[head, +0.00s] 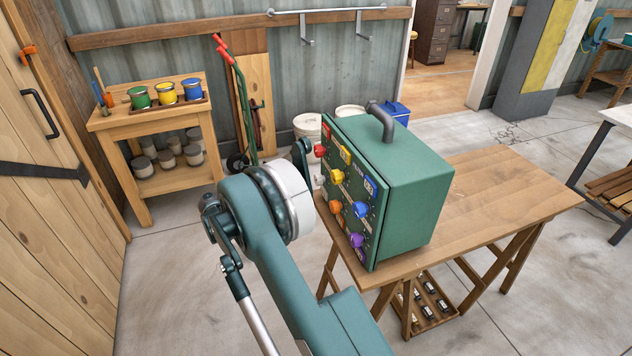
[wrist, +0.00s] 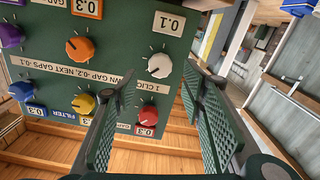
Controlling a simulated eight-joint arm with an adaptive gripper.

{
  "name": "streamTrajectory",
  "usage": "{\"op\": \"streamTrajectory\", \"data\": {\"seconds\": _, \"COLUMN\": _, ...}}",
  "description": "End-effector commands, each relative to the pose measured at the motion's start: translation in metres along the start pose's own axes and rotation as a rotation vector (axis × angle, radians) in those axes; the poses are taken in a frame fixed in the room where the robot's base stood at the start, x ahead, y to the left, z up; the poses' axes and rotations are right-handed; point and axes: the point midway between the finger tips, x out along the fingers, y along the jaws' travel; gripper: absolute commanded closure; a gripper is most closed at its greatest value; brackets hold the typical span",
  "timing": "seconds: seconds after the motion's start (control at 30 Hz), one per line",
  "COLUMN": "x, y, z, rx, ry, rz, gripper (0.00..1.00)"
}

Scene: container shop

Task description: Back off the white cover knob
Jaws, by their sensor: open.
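The white knob (wrist: 160,65) is on the green panel of the box, with a pointer mark and a 0.1 label beside it in the wrist view. In the head view a sliver of white (head: 319,181) shows at the panel's left edge, mostly hidden by my arm. My gripper (wrist: 157,82) is open, with its two dark green mesh fingers either side of the line to the white knob. The fingers look short of the knob, with nothing held between them. In the head view the gripper (head: 302,152) is largely hidden behind my wrist.
The green box (head: 415,190) stands on a wooden table (head: 490,190). Close to the white knob are a red knob (wrist: 148,115), an orange knob (wrist: 80,48) and a yellow knob (wrist: 82,103). A bench with paint pots (head: 150,115) stands at the left.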

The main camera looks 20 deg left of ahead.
Motion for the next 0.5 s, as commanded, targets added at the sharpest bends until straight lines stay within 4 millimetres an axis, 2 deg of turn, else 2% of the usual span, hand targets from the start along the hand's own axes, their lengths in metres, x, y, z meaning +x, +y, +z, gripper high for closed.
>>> {"op": "streamTrajectory", "data": {"seconds": 0.27, "x": 0.007, "y": 0.0, "z": 0.0, "rx": 0.0, "ry": -0.001, "rz": 0.0, "gripper": 0.59}}
{"op": "streamTrajectory", "data": {"seconds": 0.5, "x": 0.031, "y": 0.0, "z": 0.001, "rx": 0.0, "ry": -0.001, "rz": 0.0, "gripper": 0.59}}
